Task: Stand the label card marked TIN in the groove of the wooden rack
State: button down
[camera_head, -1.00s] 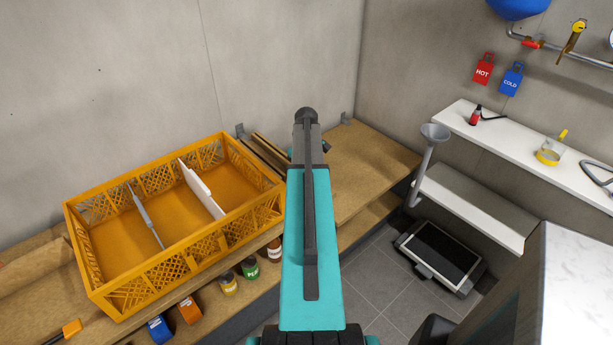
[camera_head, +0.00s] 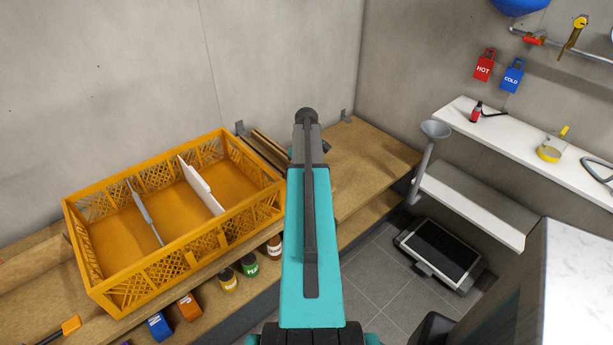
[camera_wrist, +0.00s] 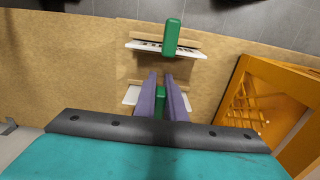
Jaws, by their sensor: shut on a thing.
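In the wrist view, my gripper (camera_wrist: 162,82) has its two purple fingers shut on the green tab of a white label card (camera_wrist: 130,95). The card's white ends show on both sides of the fingers; its lettering is hidden, so I cannot read TIN on it. Just ahead is the wooden rack (camera_wrist: 125,40), with a second white card (camera_wrist: 190,51) with a green tab at its far part. That card has dark lettering too small to read. Whether the held card touches the rack is unclear. In the head view my arm hides the gripper and card; part of the rack (camera_head: 268,150) shows behind the crate.
An orange crate (camera_head: 150,262) with dividers stands left of my arm, close to the right in the wrist view (camera_wrist: 285,75). Small jars (camera_head: 249,266) stand along its front. The wooden bench (camera_head: 375,160) is clear right of my arm. Concrete walls close off the back.

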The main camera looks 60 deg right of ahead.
jog(key=c, duration=1.7)
grip_release()
jog(key=shift+c, duration=0.2)
jog(key=shift+r, duration=0.1)
jog(key=shift+r+b, duration=1.25)
jog(key=shift+r, duration=5.55)
